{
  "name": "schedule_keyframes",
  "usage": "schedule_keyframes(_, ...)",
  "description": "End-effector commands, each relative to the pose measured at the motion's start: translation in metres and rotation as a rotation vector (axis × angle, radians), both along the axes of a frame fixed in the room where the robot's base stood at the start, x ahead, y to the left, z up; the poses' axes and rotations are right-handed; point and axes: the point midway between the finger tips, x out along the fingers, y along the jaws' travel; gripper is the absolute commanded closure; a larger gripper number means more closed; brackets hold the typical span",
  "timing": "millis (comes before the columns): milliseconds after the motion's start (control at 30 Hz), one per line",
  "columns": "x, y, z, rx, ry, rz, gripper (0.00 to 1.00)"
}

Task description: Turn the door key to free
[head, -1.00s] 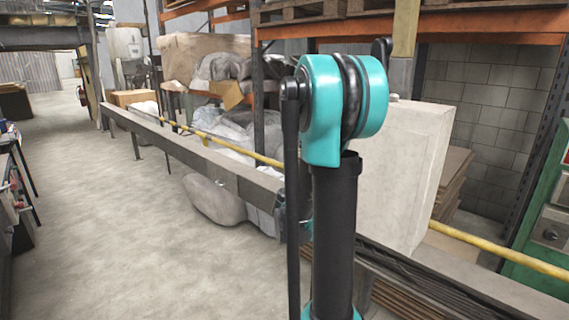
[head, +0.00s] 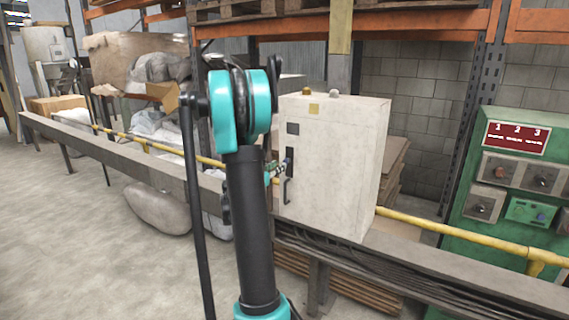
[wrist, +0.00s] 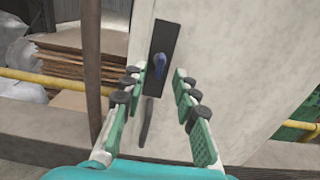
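A dark handle (wrist: 147,122) sits below the lock plate. In the head view my gripper (head: 277,173) is mostly hidden behind my arm.
A yellow pipe (head: 455,238) runs along the bench behind the cabinet. A green control panel (head: 515,185) with knobs stands at the right. Orange shelving (head: 400,22) rises behind. The floor at the left is clear.

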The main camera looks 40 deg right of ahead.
Motion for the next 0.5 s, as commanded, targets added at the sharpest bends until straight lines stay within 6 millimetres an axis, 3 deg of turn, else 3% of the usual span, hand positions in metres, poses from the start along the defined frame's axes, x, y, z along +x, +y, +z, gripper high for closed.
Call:
schedule_keyframes(200, 0.014, -0.037, 0.000, 0.000, 0.000, -0.003, 0.71)
schedule_keyframes(500, 0.024, -0.057, 0.000, 0.000, -0.001, 0.000, 0.71)
